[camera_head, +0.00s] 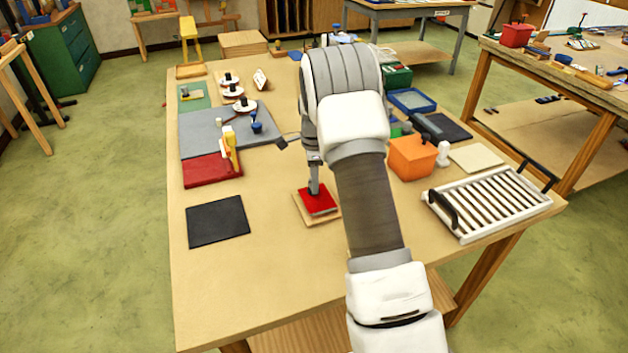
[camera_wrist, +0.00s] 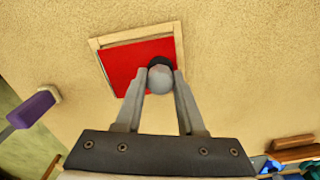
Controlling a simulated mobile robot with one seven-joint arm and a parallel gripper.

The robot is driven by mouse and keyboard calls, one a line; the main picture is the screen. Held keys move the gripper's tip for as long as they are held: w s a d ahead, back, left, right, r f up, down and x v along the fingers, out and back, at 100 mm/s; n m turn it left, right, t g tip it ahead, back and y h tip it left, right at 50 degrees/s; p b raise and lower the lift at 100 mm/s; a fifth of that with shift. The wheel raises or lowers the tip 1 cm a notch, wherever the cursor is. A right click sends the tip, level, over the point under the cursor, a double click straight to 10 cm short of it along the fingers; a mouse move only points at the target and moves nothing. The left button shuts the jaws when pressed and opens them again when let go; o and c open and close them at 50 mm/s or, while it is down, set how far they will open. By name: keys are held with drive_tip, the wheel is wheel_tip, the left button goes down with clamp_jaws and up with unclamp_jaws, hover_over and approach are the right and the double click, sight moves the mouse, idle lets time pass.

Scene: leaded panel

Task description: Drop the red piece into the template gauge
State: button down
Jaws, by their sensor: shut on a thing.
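The red piece (camera_head: 317,201) is a flat square plate with a small grey and black knob (camera_wrist: 160,77). My gripper (camera_head: 314,188) points down and is shut on this knob. The template gauge (camera_head: 327,221) is a light wooden square frame on the table. The red piece (camera_wrist: 130,62) lies over the gauge opening in the wrist view, turned slightly relative to the frame (camera_wrist: 140,34). A thin strip inside the frame's top side stays uncovered. The gauge's lower right part is hidden by my gripper finger. I cannot tell whether the piece is seated or just above the frame.
A black mat (camera_head: 217,221) lies to the left and a red mat (camera_head: 211,170) behind it. An orange box (camera_head: 411,158) and a slatted white rack (camera_head: 487,203) stand to the right, beyond my arm. The table in front of the gauge is clear.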

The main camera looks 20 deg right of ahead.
drive_tip(key=shift+f+b, duration=0.6)
drive_tip(key=shift+f, duration=0.4)
drive_tip(key=shift+c, duration=2.2)
unclamp_jaws()
drive_tip(key=shift+r, duration=0.1)
wheel_tip(320, 180, up, 17)
drive_tip(key=shift+r, duration=0.15)
